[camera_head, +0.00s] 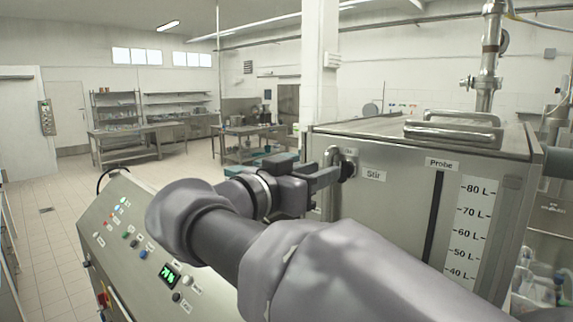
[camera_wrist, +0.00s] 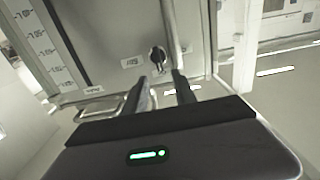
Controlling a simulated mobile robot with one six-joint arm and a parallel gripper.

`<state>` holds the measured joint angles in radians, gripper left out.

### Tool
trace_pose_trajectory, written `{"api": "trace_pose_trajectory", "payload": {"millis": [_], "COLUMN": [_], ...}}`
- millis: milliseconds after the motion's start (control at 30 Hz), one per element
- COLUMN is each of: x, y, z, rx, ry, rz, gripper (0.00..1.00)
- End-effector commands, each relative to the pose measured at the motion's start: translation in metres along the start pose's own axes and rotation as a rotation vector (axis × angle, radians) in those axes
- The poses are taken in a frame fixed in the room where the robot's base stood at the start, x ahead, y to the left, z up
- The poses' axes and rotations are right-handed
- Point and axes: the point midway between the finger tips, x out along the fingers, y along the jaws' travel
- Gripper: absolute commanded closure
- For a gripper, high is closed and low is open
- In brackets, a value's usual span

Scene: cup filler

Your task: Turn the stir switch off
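The stir switch is a small black knob (camera_head: 347,170) on the front of the steel tank (camera_head: 400,215), just left of the "Stir" label (camera_head: 374,175). In the wrist view the knob (camera_wrist: 158,57) shows just beyond my fingertips, roughly in line with the gap between them. My gripper (camera_head: 333,168) is close in front of the switch, and in the wrist view my gripper (camera_wrist: 161,77) is open with nothing between its fingers. I cannot tell whether a finger touches the knob. In the head view the fingers partly hide the area around it.
A vertical steel pipe (camera_head: 329,195) runs beside the switch. The tank has a level scale (camera_head: 469,232) and a "Probe" label (camera_head: 441,164) to the right. A sloped control panel (camera_head: 125,235) with buttons and a green display stands at the lower left. Open floor lies at the far left.

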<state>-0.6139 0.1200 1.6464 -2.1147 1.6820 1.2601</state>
Motion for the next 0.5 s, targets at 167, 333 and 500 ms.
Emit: {"api": "trace_pose_trajectory", "payload": {"millis": [167,333,500], "x": [0.044,0.066,0.071], "y": [0.001,0.001,0.000], "z": [-0.001,-0.001,-0.001], "rx": [-0.001,-0.001,0.000], "ry": [0.000,-0.001,-0.001], "rz": [0.003,0.001,-0.001], "gripper": [0.67,0.67,0.67]}}
